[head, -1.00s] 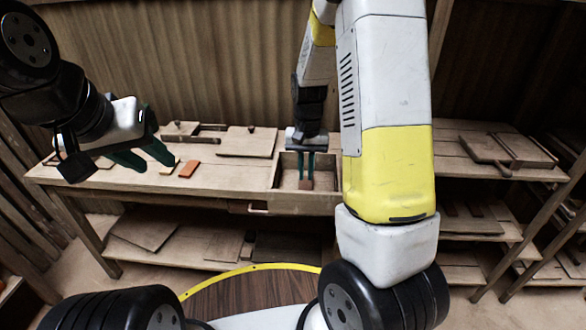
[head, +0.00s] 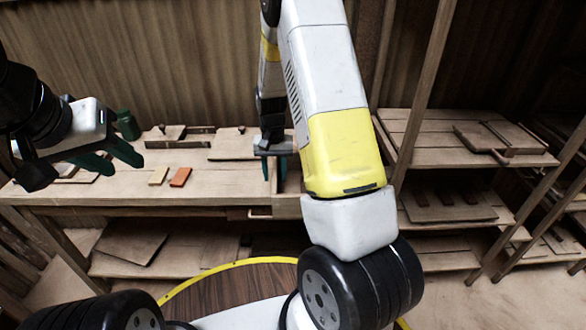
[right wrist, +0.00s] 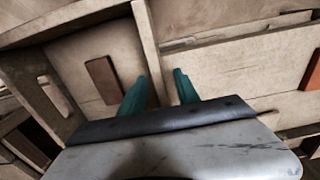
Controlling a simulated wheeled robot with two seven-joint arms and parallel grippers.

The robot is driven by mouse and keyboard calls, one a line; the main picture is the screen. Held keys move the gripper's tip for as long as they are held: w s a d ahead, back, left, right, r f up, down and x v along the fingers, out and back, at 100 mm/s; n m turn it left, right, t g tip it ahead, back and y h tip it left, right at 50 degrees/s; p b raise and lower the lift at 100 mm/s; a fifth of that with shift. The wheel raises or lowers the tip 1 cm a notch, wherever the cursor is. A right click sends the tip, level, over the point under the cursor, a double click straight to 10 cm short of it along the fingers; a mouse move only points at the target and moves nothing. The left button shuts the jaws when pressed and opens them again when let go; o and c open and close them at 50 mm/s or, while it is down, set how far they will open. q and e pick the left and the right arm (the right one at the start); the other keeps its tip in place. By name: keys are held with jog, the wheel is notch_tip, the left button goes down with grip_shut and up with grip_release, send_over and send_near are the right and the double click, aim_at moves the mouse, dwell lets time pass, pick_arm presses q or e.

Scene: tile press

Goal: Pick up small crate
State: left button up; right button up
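The small crate, a shallow wooden box (head: 286,208), stands at the front of the workbench, partly hidden behind my right arm in the head view. In the right wrist view its near wall (right wrist: 152,45) runs between the fingers, and a brown tile (right wrist: 103,78) lies on its floor. My right gripper (head: 274,170) is open and points down, one finger inside the crate and one outside its left wall. A gap shows beside the wall in the right wrist view (right wrist: 162,92). My left gripper (head: 112,161) is open and empty, held in the air at the left.
Shelves with boards (head: 450,205) stand at the right. The bench middle is mostly clear.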

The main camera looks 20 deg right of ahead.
jog(key=shift+f, duration=1.4)
grip_shut()
jog(key=shift+r, duration=0.1)
